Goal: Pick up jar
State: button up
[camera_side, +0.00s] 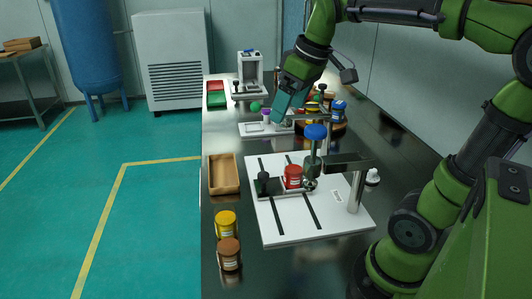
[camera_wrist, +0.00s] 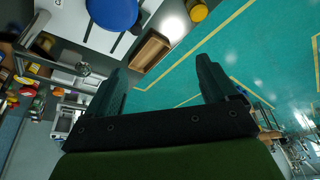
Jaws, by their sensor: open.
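Several jars are in view, and I cannot tell which one the task means. A yellow jar (camera_side: 226,223) and a brown jar (camera_side: 229,254) stand upright on the near left of the dark table. A red jar (camera_side: 293,177) stands in the clamp fixture on the white plate (camera_side: 310,225). My gripper (camera_side: 281,113) is raised over the far half of the table, tilted, well away from the yellow and brown jars. In the wrist view my gripper (camera_wrist: 160,66) has its fingers spread with nothing between them. A yellow jar (camera_wrist: 197,10) shows at that view's top edge.
A wooden tray (camera_side: 224,176) lies left of the white plate. A post with a blue knob (camera_side: 316,131) rises over the plate. Behind are a grey-white device (camera_side: 250,73), red and green bins (camera_side: 216,96) and more jars partly hidden by my arm. The table's left edge is near the tray.

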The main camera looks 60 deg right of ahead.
aim_at(296, 161)
jog(key=w+d+f+n+g, duration=0.1)
jog(key=w+d+n+g, duration=0.1)
jog(key=d, duration=0.4)
jog(key=w+d+f+n+g, duration=0.1)
jog(key=w+d+n+g, duration=0.15)
jog(key=d, duration=0.35)
jog(key=shift+t, duration=0.35)
jog(key=f, duration=2)
jog(key=shift+d, duration=0.2)
notch_tip(296, 161, down, 6)
jog(key=shift+a+r, duration=0.15)
jog(key=c, duration=1.2)
notch_tip(296, 161, up, 10)
jog(key=shift+f, duration=0.15)
jog(key=shift+d+f, duration=0.2)
jog(key=shift+f, duration=1.15)
jog(key=shift+d+f, duration=0.2)
jog(key=shift+f, duration=1.15)
jog(key=shift+f, duration=0.1)
